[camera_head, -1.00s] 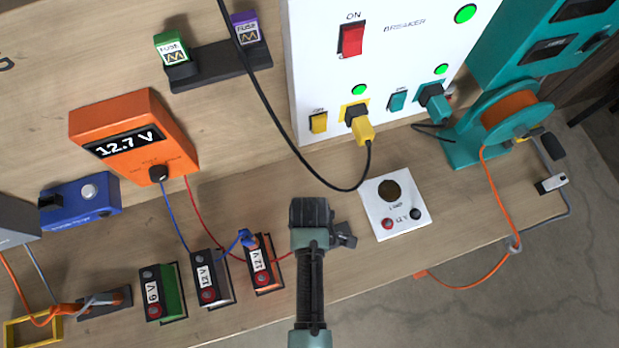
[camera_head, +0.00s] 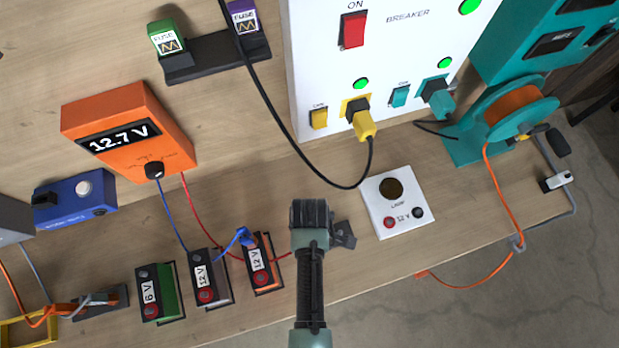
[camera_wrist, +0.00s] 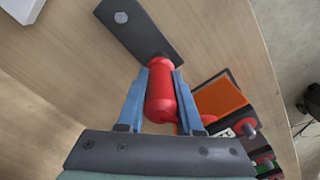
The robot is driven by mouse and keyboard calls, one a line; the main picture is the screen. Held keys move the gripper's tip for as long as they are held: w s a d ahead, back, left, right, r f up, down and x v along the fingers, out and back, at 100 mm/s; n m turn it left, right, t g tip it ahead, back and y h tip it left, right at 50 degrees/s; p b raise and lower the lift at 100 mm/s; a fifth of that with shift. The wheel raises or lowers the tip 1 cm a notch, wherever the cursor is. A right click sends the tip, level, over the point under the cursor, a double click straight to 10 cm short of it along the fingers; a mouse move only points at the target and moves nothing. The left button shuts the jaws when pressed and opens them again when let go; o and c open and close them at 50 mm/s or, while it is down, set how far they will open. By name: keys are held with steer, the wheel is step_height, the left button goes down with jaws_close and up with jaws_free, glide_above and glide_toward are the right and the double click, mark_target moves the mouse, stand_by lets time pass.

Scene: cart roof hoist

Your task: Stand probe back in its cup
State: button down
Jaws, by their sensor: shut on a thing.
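The red probe (camera_wrist: 161,97) is between the blue fingers of my gripper (camera_wrist: 160,90) in the wrist view, its far end close to a dark grey block (camera_wrist: 138,28) with a round grey spot. This block also shows beside my gripper in the head view (camera_head: 343,235). I cannot tell whether the block is the cup, or whether the probe touches it. In the head view my gripper (camera_head: 311,212) is seen from above and hides the probe. A red lead (camera_head: 220,246) runs from the orange meter (camera_head: 128,128), reading 12.7 V, past the batteries towards my gripper.
An orange 12 V battery (camera_head: 262,268), with a blue probe (camera_head: 243,237) at its top, stands left of my gripper. A grey 12 V battery (camera_head: 208,282) and a green 6 V battery (camera_head: 158,294) are further left. A white lamp box (camera_head: 398,203) is right; a black cable (camera_head: 300,155) loops behind.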

steer(key=shift+f+b, duration=0.3)
steer(key=shift+f, duration=0.15)
steer(key=shift+c, duration=2.4)
jaws_free()
step_height(320, 180, up, 13)
steer(key=shift+b, duration=0.9)
